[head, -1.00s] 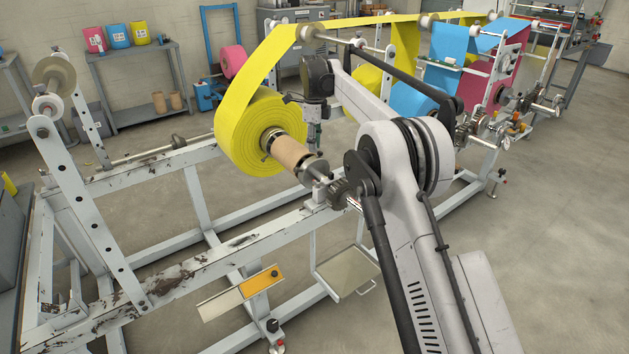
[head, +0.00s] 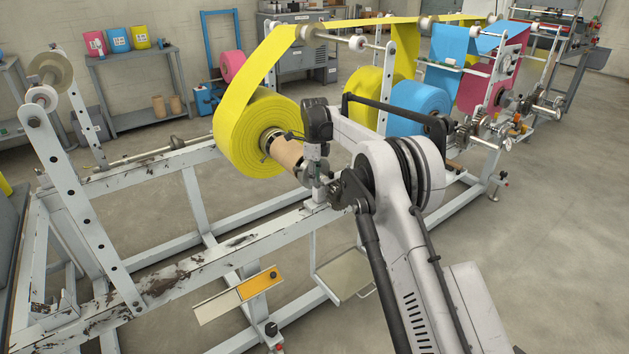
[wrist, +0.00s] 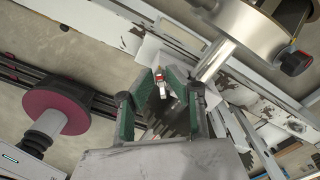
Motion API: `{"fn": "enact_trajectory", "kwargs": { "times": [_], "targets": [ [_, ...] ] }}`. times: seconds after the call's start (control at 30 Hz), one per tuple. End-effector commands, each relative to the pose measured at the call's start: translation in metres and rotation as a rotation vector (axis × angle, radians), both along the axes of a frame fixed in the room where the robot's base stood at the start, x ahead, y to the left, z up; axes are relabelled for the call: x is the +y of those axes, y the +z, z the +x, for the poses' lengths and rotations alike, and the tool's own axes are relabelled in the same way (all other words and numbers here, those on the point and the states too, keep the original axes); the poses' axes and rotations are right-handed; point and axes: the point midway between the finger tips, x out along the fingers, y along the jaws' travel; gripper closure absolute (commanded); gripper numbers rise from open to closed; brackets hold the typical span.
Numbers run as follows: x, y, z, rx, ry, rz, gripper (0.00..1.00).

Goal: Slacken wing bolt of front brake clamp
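My gripper (head: 318,180) points down at the near end of the yellow roll's (head: 246,150) shaft, over the brake parts there. In the wrist view its two green-padded fingers (wrist: 160,80) are open, with a gap between the tips. A small silver and red piece (wrist: 160,77) shows in that gap; it may be the wing bolt, but it is too small to be sure. I cannot tell whether the fingers touch it. A bright metal shaft (wrist: 215,62) runs just right of the fingers. My arm hides part of the brake clamp in the head view.
A large metal disc (wrist: 240,30) with a red and black knob (wrist: 295,63) lies to the upper right in the wrist view. A maroon disc (wrist: 47,108) is at left. White frame rails (head: 215,255) run below. A blue roll (head: 412,108) stands behind my arm.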

Motion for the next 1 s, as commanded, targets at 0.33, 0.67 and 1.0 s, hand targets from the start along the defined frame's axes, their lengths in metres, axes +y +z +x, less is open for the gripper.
{"fn": "enact_trajectory", "kwargs": {
  "times": [0.33, 0.67, 1.0],
  "targets": [
    [0.0000, -0.0015, 0.0000, 0.000, 0.000, 0.000, 0.92],
    [0.0000, -0.0013, -0.0001, 0.000, 0.003, 0.000, 1.00],
    [0.0003, -0.0004, -0.0015, 0.000, 0.119, 0.000, 1.00]
  ]
}}
